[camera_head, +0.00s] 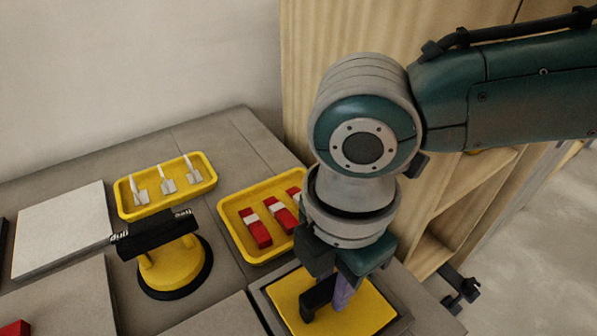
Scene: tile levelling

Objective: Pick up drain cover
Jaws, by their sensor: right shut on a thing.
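My right gripper (331,294) points down over a square yellow surface (375,312) set in a dark grey frame at the bottom of the view. It is shut on a thin grey-purple piece (343,292) that shows by its dark fingertips. I cannot tell whether this piece is the drain cover or part of it, since the fingers and wrist hide much of it. I also cannot tell whether it touches the yellow surface. My left gripper is not in view.
Left of my right gripper is a yellow tray (232,209) with red and white wedges. A yellow tray (124,199) with white clips, a black-handled yellow suction cup (165,272) and a light tile (62,228) lie further left. A wooden shelf (475,190) stands on the right.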

